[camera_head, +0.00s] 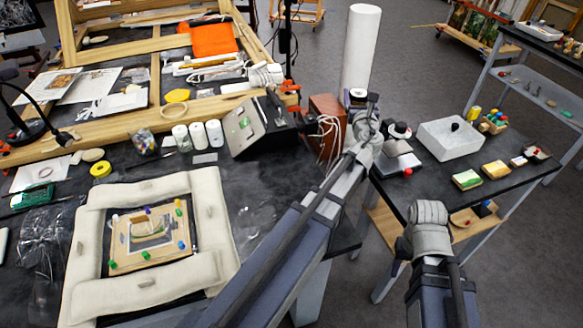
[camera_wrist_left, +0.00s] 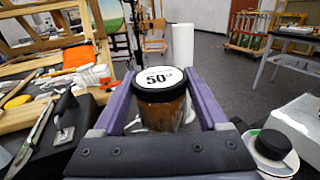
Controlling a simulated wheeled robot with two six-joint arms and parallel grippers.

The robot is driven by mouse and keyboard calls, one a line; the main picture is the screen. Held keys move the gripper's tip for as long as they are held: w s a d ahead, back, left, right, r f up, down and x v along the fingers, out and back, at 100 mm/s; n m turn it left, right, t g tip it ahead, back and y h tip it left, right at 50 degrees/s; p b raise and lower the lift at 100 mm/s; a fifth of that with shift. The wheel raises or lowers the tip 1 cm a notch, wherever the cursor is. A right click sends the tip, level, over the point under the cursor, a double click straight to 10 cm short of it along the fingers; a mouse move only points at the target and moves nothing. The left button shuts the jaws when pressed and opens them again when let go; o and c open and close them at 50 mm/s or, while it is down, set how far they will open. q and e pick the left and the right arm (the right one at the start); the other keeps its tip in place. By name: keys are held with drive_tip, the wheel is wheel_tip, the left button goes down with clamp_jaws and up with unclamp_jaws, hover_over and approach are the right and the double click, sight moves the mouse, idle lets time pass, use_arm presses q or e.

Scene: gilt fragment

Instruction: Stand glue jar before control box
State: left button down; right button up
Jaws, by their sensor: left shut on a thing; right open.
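The glue jar has amber contents, a black lid and a white label reading 50. It sits upright between the purple fingers of my left gripper in the left wrist view (camera_wrist_left: 160,95). In the head view its pale top (camera_head: 357,93) shows beyond my left gripper (camera_head: 362,104), in front of the white roll; its lower part is hidden. My left gripper is shut on the jar. The control box (camera_head: 250,127), with a sloped metal panel and green button, stands on the bench left of the jar. My right arm reaches in at lower right; its fingers do not show.
A red-brown box (camera_head: 325,116) with white cords stands between the control box and my left arm. White bottles (camera_head: 198,135) stand left of the control box. A padded frame (camera_head: 85,250) lies in the foreground. Dark bench is bare before the control box. A side table (camera_head: 445,205) stands right.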

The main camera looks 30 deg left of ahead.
use_arm(q)
drive_tip(key=s+a+f+n+g+y+b, duration=0.45)
drive_tip(key=s+a+n+g, duration=0.2)
drive_tip(key=s+a, duration=0.2)
drive_tip(key=s+a+f+n+g+y+b, duration=0.3)
drive_tip(key=s+a+f+n+g+y, duration=0.15)
drive_tip(key=s+a+g, duration=0.35)
drive_tip(key=shift+y, duration=0.4)
drive_tip(key=f+b, duration=0.2)
drive_tip(key=d+f+b, duration=0.1)
drive_tip(key=b, duration=0.1)
drive_tip(key=s+f+b, duration=0.1)
drive_tip(key=f+b, duration=0.1)
drive_tip(key=shift+s+d+f+b, duration=0.1)
drive_tip(key=shift+d+f+b, duration=0.05)
drive_tip(key=shift+f+b, duration=0.2)
